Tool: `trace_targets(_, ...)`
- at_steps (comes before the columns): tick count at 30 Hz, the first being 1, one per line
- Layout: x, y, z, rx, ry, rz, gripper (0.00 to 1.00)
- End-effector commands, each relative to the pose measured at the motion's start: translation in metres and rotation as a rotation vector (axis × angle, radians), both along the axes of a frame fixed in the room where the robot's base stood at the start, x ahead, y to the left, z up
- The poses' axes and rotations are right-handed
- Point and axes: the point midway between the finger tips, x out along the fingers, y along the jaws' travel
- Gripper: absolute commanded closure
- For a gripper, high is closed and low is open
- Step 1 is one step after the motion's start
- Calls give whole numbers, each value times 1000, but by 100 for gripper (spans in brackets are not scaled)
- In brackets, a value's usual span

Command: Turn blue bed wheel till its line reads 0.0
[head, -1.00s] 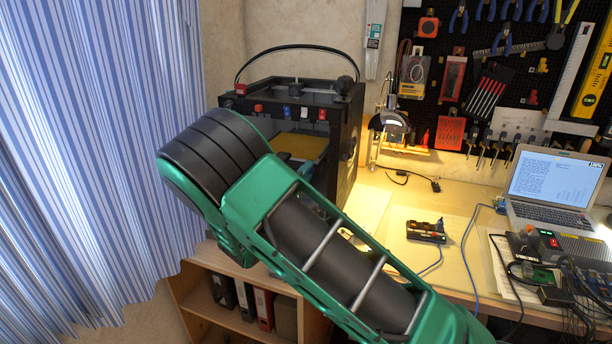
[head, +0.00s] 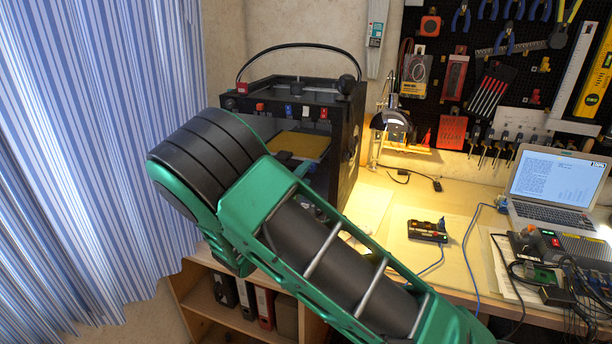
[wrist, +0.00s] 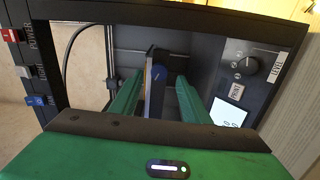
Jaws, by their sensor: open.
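The black printer (head: 342,130) stands on the bench, with its yellow bed (head: 302,146) inside the open front. In the wrist view, a blue part (wrist: 157,92), seemingly the bed wheel, shows between my fingers beside a dark upright plate. My gripper (wrist: 152,88) is open, with one green finger on each side of the blue part. I cannot tell whether either finger touches it. In the head view my own arm hides the gripper.
The printer's frame surrounds my fingers. A dark knob (wrist: 249,65) labelled LEVEL and a small lit screen (wrist: 229,113), its digits unclear, are at right in the wrist view. Coloured switches (wrist: 36,100) line the left. A lamp (head: 392,122) and laptop (head: 545,185) stand right of the printer.

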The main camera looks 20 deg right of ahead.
Motion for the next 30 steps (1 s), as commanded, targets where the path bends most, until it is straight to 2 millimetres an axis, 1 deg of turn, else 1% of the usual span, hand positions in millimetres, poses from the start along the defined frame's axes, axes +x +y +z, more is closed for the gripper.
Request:
trace_targets(1, -8, 8, -1, 2, 2, 5, 58)
trace_targets(6, -34, 28, -2, 1, 3, 5, 58)
trace_targets(12, -55, 44, -3, 0, 2, 4, 58)
trace_targets(18, -64, 49, -3, 0, 2, 3, 58)
trace_targets(27, -64, 50, -3, 3, 0, 3, 58)
trace_targets(30, -64, 49, -4, 36, -24, 3, 58)
